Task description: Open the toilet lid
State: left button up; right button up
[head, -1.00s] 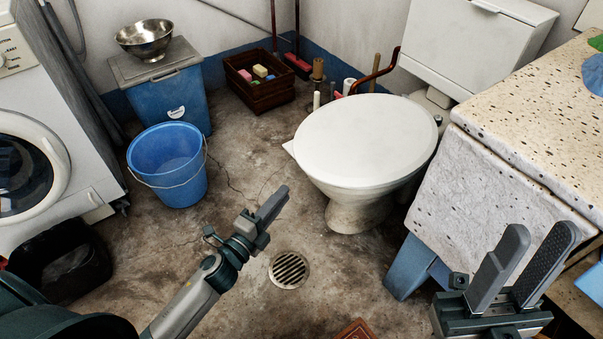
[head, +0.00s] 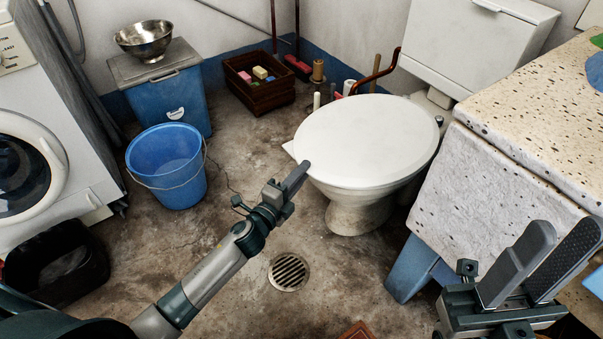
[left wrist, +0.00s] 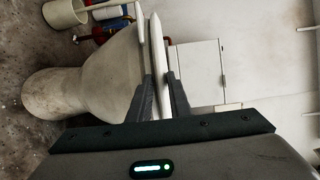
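The toilet lid (head: 365,140) is a white oval lying flat and closed on the toilet bowl (head: 355,213). A small pointed tab (head: 289,149) sticks out at its left edge. My left gripper (head: 303,168) is at the lid's front-left edge in the head view, just below the tab. My right gripper (head: 563,240) is open and empty at the lower right, beside the stone washtrough.
The cistern (head: 470,45) stands behind the toilet. The speckled stone washtrough (head: 500,190) is close on the right. A blue bucket (head: 168,165), a washing machine (head: 45,150) and a black bin (head: 60,265) are on the left. Floor around the drain (head: 289,271) is clear.

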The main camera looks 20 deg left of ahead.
pick_arm(q)
grip_shut()
jog(key=shift+r+p, duration=0.3)
jog(key=shift+p, duration=0.15)
